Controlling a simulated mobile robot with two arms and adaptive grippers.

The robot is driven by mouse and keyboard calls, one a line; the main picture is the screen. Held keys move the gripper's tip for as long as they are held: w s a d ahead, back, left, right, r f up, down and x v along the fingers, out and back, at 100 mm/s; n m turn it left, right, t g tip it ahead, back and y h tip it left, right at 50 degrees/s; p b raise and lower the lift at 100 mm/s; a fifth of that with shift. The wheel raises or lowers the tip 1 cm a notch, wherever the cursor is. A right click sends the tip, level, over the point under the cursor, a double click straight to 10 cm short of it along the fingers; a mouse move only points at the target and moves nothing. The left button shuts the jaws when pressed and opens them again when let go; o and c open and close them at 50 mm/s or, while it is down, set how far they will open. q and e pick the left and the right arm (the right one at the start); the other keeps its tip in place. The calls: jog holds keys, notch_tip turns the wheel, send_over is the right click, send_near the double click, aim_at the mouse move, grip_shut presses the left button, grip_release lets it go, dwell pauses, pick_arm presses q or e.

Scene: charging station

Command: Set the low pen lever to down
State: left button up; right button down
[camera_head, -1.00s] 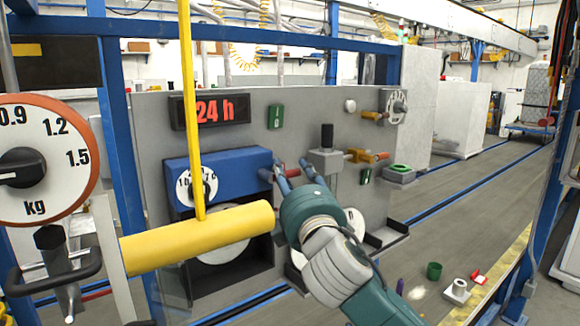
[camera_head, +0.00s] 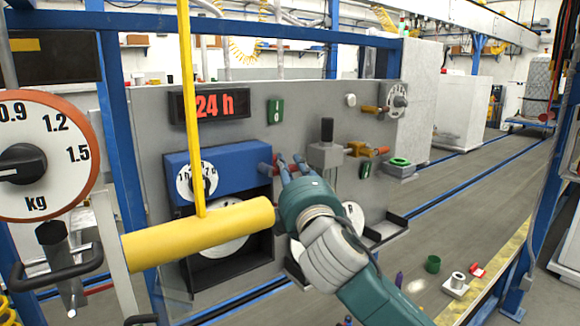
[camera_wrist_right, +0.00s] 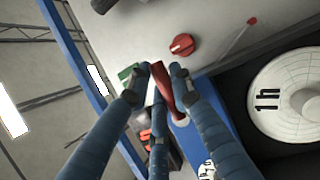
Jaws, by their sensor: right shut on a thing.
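My right gripper (camera_head: 284,166) reaches the grey panel beside the right end of the blue housing (camera_head: 225,163). In the right wrist view its blue fingers (camera_wrist_right: 160,82) are closed around a red lever (camera_wrist_right: 163,88), which stands between them. Its lower part is partly hidden by the fingers. I cannot tell for certain whether this is the low pen lever, or its exact position. In the head view the fingers and forearm hide most of that spot. A round white chart dial (camera_wrist_right: 288,100) marked 1h sits close to the gripper. My left gripper is not in view.
In the wrist view a red knob (camera_wrist_right: 182,44) and a thin red-tipped rod (camera_wrist_right: 236,38) are near the fingers. In the head view a yellow cylinder (camera_head: 200,234) hangs left of my arm, and a grey valve block (camera_head: 325,156) stands right of the fingers.

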jog(key=m+p, duration=0.1)
jog(key=f+m+g+p, duration=0.1)
jog(key=m+p, duration=0.1)
jog(key=m+g+h+p, duration=0.1)
jog(key=m, duration=0.1)
jog(key=shift+s+a+f, duration=0.1)
jog(key=shift+a+f, duration=0.05)
jog(key=shift+f, duration=0.25)
jog(key=shift+s+a+f+m+g+p, duration=0.15)
jog(key=shift+f+m+g+p, duration=0.4)
jog(key=shift+m+p, duration=0.7)
jog(key=shift+f, duration=0.1)
jog(key=c, duration=1.5)
grip_release()
jog(key=shift+c, duration=0.2)
jog(key=v, duration=1.2)
